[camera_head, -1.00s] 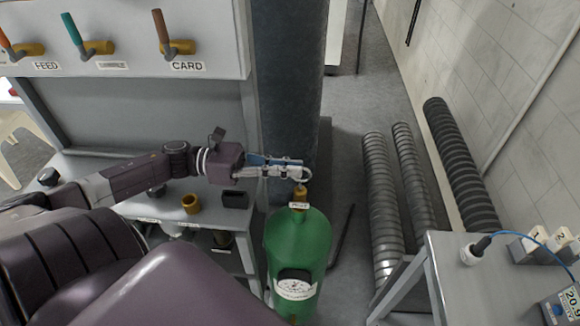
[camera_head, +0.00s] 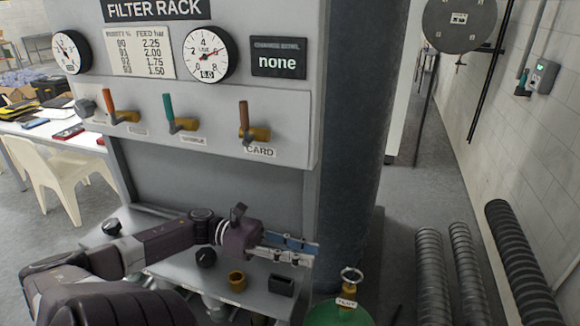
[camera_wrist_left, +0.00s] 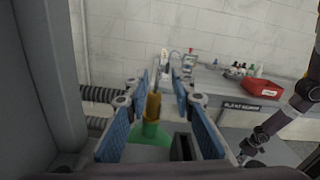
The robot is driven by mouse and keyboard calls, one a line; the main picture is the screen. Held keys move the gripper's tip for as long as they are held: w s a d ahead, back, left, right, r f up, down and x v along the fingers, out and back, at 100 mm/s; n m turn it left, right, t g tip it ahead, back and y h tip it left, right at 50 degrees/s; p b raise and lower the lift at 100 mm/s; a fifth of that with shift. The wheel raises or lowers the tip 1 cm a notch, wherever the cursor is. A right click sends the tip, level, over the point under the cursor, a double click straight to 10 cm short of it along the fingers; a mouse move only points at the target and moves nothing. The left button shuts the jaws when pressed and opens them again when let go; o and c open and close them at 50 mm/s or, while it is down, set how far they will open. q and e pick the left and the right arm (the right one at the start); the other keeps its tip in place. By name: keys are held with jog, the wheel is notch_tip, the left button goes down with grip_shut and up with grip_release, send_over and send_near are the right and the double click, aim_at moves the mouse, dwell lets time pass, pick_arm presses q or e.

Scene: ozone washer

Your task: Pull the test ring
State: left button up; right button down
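The test ring (camera_head: 351,275) is a small metal ring standing on the brass valve (camera_head: 348,294) of a green gas cylinder (camera_head: 338,315), at the bottom of the head view. A small label hangs at the valve. My left gripper (camera_head: 316,253) is to the left of the ring, apart from it and empty. In the left wrist view its blue-padded fingers (camera_wrist_left: 164,105) are spread wide. The brass valve (camera_wrist_left: 153,107) and green cylinder top (camera_wrist_left: 148,136) show between them; the ring is hard to make out there.
The filter rack panel (camera_head: 215,120) with gauges and coloured levers rises behind my left arm. Below it is a grey shelf (camera_head: 190,270) with a brass cup (camera_head: 237,281) and a black block (camera_head: 281,285). A dark column (camera_head: 350,150) stands behind the cylinder. Ribbed hoses (camera_head: 432,270) lie at right.

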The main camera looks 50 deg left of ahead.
pick_arm(q)
jog(key=v, duration=0.3)
jog(key=shift+s+a, duration=0.15)
jog(key=shift+a, duration=0.15)
dwell(0.4)
